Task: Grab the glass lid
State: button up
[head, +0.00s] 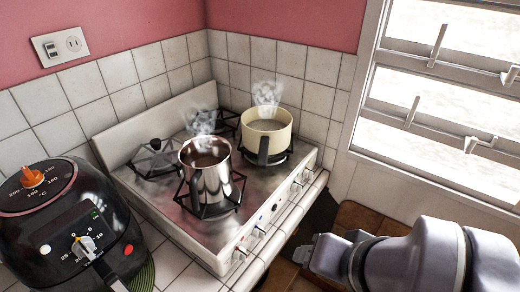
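What looks like the glass lid (155,158), clear with a dark knob, lies on the left burner of the stove. Its outline is hard to make out against the burner grate. My gripper (303,255) is at the lower right, beyond the stove's front edge and well apart from the lid. The gripper is small and seen at an angle, so its fingers are unclear. Nothing shows held in it.
A steaming steel pot (206,172) stands on the front burner, close to the lid. A steaming cream pot (266,132) stands at the right of the stove (205,235). A black air fryer (65,230) is at the left. Tiled walls and a window (440,100) enclose the corner.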

aim_at(157, 154)
jog(key=u, duration=0.65)
jog(key=i+l, duration=0.05)
jog(key=l, duration=0.05)
